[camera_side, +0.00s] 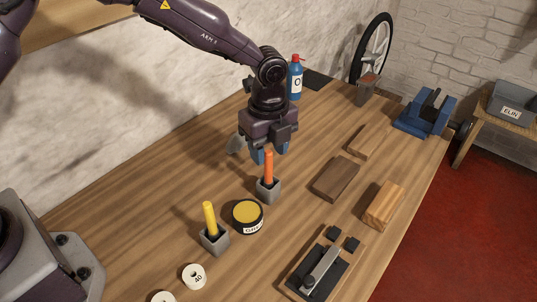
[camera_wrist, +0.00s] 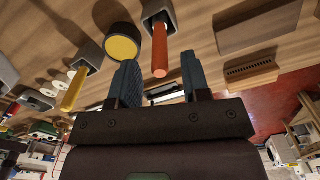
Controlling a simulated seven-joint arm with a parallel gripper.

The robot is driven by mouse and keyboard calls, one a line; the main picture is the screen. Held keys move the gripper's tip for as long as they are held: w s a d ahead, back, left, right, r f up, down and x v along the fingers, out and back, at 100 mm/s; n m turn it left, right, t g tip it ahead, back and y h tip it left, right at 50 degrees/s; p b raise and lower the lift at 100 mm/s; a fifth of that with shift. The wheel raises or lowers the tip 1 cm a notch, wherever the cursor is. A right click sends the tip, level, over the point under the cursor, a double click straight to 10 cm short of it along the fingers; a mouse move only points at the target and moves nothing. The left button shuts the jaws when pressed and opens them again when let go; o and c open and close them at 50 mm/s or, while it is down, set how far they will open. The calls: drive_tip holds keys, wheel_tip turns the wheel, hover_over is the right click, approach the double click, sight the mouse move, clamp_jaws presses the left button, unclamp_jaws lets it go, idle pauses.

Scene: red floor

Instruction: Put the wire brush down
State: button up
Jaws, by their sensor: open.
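My gripper (camera_side: 269,154) is open, its blue fingers pointing down above the workbench. It also shows in the wrist view (camera_wrist: 162,80), with nothing between the fingers. An orange upright handle (camera_side: 268,166) stands in a grey square holder (camera_side: 268,190), close to the fingertips. In the wrist view the orange handle (camera_wrist: 160,52) shows beyond the gap between the fingers. A light wooden block (camera_side: 383,205) lies on the bench to the right; in the wrist view it has a row of dark marks (camera_wrist: 250,70). I cannot tell for certain which thing is the wire brush.
A yellow handle (camera_side: 209,218) stands in another grey holder. A round yellow-topped tin (camera_side: 247,214) sits between the holders. A dark brown block (camera_side: 336,178), a tray with a metal tool (camera_side: 318,272), a blue vise (camera_side: 427,113) and a blue bottle (camera_side: 296,80) stand around.

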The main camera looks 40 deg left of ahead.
drive_tip(key=s+a+r+n+t, duration=0.1)
drive_tip(key=s+a+r+n, duration=0.1)
drive_tip(key=r, duration=0.6)
drive_tip(key=s+a+r+n, duration=0.1)
drive_tip(key=a+r, duration=0.1)
drive_tip(key=r, duration=0.6)
drive_tip(key=s+a+r+n+t, duration=0.2)
drive_tip(key=s+a+r+n, duration=0.4)
drive_tip(key=s+r+n, duration=0.15)
drive_tip(key=s+a+n+t, duration=0.1)
drive_tip(key=s+a+n, duration=0.2)
drive_tip(key=s+n, duration=0.2)
drive_tip(key=s+a+n+t, duration=0.1)
drive_tip(key=s+a+n, duration=0.2)
drive_tip(key=s+n, duration=0.3)
drive_tip(key=s, duration=0.4)
drive_tip(key=shift+s+a+f+t, duration=0.2)
drive_tip(key=shift+a+f+t, duration=0.1)
drive_tip(key=shift+f, duration=0.1)
